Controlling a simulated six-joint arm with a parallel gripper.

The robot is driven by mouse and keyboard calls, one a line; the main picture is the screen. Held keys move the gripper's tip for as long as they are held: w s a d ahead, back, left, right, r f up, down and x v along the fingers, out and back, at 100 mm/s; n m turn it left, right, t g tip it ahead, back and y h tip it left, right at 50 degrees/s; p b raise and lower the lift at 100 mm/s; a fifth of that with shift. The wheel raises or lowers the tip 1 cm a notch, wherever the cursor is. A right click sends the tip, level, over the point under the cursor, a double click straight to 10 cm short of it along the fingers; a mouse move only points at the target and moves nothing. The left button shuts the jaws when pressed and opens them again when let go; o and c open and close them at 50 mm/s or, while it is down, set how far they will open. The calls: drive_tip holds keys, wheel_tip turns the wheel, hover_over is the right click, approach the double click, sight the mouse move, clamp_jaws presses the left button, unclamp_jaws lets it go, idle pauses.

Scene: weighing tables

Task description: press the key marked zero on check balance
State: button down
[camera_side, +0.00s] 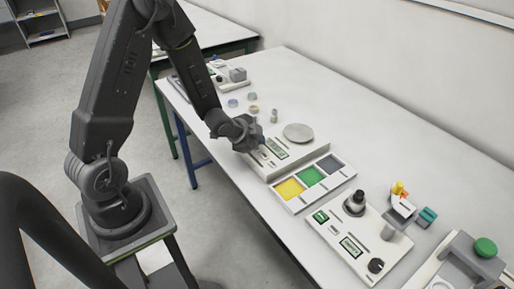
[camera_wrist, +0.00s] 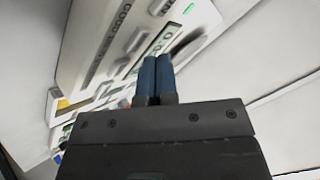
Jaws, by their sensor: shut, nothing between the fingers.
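A white balance (camera_side: 312,152) with a round grey pan (camera_side: 298,132) and a green-framed display (camera_side: 276,148) stands on the table.
A tray with yellow (camera_side: 290,189), green and grey compartments lies directly in front of the balance. A white device with a black knob (camera_side: 376,265) stands nearer the camera. Small round containers (camera_side: 252,97) lie behind my gripper. The table's wall side is mostly clear.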

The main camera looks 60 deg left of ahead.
drive_tip(key=shift+f, duration=0.25)
drive_tip(key=shift+f, duration=0.35)
idle(0.8)
drive_tip(key=shift+r, duration=0.8)
drive_tip(key=shift+r, duration=2.5)
